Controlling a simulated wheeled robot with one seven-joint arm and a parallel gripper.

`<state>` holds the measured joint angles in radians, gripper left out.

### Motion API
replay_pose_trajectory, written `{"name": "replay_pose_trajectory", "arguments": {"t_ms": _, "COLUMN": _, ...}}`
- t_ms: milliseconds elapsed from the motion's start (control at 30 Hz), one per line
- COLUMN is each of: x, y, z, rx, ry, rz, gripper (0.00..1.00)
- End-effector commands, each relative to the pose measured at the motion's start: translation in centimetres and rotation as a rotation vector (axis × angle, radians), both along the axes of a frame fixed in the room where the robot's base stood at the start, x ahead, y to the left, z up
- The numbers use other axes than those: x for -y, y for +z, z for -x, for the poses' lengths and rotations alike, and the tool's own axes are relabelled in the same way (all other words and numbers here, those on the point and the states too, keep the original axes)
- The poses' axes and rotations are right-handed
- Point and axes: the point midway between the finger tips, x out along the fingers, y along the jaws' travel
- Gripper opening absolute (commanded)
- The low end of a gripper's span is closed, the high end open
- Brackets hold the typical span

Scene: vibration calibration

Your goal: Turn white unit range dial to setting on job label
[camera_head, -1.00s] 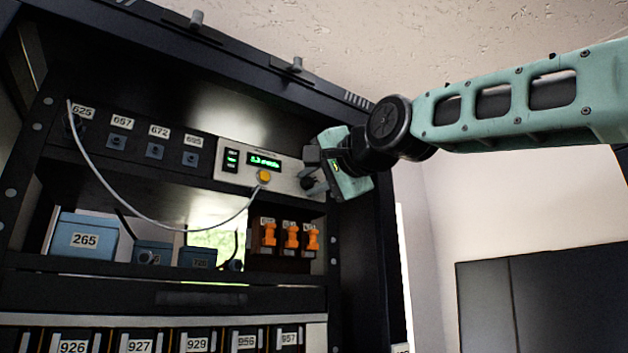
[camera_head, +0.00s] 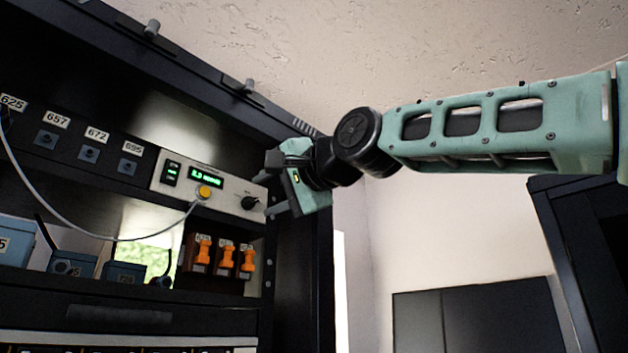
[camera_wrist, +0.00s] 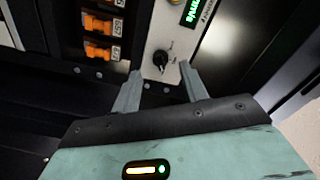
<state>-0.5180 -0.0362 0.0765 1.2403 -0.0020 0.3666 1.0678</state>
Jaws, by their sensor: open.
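The white unit (camera_head: 222,183) sits in the rack with a lit green display (camera_head: 206,176) and a yellow round connector (camera_head: 204,192) with a grey cable. Its black range dial (camera_head: 250,203) is at the unit's right end. In the wrist view the dial (camera_wrist: 161,58) shows just beyond and between my fingertips, with small marks around it too small to read. My gripper (camera_head: 272,184) is open and empty, to the right of the dial in the head view. In the wrist view my gripper (camera_wrist: 162,80) has its two fingers spread and apart from the dial. No job label is readable.
Orange switches (camera_head: 224,257) stand below the white unit; they also show in the wrist view (camera_wrist: 98,38). Numbered sockets (camera_head: 88,154) line the panel to the left. The rack's right post (camera_head: 300,270) is close to my gripper. Blue boxes (camera_head: 124,273) sit on the shelf below.

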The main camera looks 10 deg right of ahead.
Motion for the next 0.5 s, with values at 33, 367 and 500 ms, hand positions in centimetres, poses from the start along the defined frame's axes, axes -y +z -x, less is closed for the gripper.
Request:
{"name": "replay_pose_trajectory", "arguments": {"t_ms": 33, "x": 0.8, "y": -0.4, "z": 1.2, "rx": 0.005, "ry": -0.001, "rz": -0.002, "gripper": 0.44}}
{"name": "replay_pose_trajectory", "arguments": {"t_ms": 367, "x": 5.0, "y": -0.3, "z": 7.4, "rx": 0.002, "ry": -0.001, "rz": -0.002, "gripper": 0.44}}
{"name": "replay_pose_trajectory", "arguments": {"t_ms": 500, "x": 6.3, "y": -0.3, "z": 9.2, "rx": 0.001, "ry": -0.001, "rz": 0.001, "gripper": 0.44}}
